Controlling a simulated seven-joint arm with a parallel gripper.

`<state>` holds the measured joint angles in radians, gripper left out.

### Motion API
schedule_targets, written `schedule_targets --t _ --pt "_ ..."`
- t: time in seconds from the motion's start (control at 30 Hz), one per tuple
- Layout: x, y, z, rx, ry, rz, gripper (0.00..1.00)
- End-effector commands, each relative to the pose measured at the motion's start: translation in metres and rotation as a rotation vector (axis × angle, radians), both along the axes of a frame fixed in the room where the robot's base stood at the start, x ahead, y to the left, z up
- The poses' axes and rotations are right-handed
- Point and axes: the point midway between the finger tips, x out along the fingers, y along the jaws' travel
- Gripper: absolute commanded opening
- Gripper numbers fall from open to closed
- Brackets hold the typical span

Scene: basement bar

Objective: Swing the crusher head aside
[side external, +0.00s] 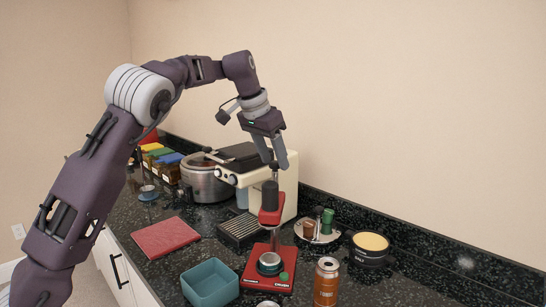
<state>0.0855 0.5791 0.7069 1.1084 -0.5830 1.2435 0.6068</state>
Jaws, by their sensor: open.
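The crusher stands on the counter right of centre. It has a red base (259,281) with a green button and a round grey seat (270,262). Its head (271,213) is a red block with a dark cylinder (270,191) on top, and it stands above the seat. My gripper (276,165) is open and points down just above the head. A thin dark piece shows near the fingertips; I cannot tell whether they touch it. An orange can (326,282) stands upright on the counter to the right of the base.
A teal square bowl (210,284) sits left of the base. A red board (165,237) lies further left. A cream espresso machine (251,180) and a metal pot (205,182) stand behind. A plate (317,236) with small items and a dark round tin (370,247) are at right.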

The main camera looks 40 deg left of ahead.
Motion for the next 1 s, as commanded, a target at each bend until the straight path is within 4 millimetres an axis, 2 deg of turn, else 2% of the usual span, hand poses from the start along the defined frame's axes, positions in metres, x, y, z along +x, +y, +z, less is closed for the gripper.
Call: schedule_targets --t 0.03,0.27,1.0 --pt "-0.0001 0.0000 0.0002 0.000 0.000 0.000 0.44" --pt "-0.0002 -0.0001 0.0004 0.000 0.000 0.000 0.00" --pt "-0.0002 -0.0005 0.0007 -0.001 0.000 0.000 0.00"
